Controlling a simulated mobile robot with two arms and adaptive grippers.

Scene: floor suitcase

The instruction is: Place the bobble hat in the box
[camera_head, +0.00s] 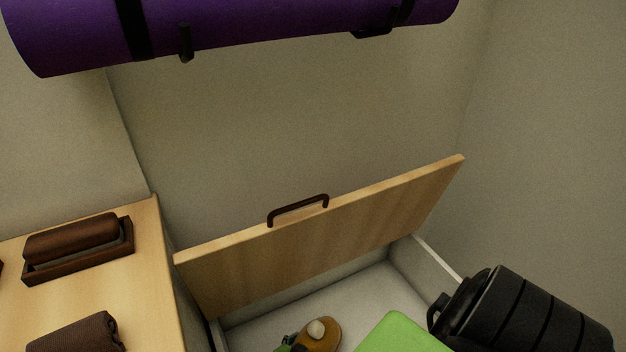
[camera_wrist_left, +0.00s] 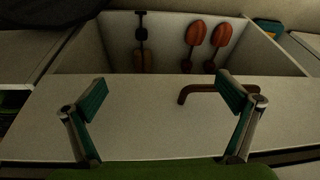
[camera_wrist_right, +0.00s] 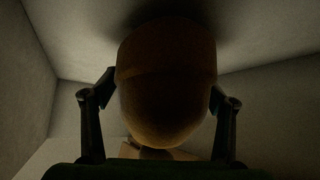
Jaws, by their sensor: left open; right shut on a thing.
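The mustard bobble hat (camera_head: 325,335) with a pale bobble shows at the bottom edge of the head view, over the white inside of the open box (camera_head: 438,260). My right gripper (camera_wrist_right: 163,88) is shut on the hat, which fills the middle of the right wrist view (camera_wrist_right: 165,60). Grey walls surround it there; I cannot tell whether the hat touches the box floor. The wooden lid (camera_head: 330,240) with a dark handle (camera_head: 298,205) stands raised. My left gripper (camera_wrist_left: 165,95) is open and empty in the left wrist view, before a pale panel with a brown handle (camera_wrist_left: 205,90).
A black ribbed bag (camera_head: 535,315) stands right of the box. A wooden cabinet top (camera_head: 130,290) at left holds brown folded items (camera_head: 80,245). A purple roll (camera_head: 230,30) hangs above. Orange spoon-shaped items (camera_wrist_left: 195,35) lie in a compartment beyond the left gripper.

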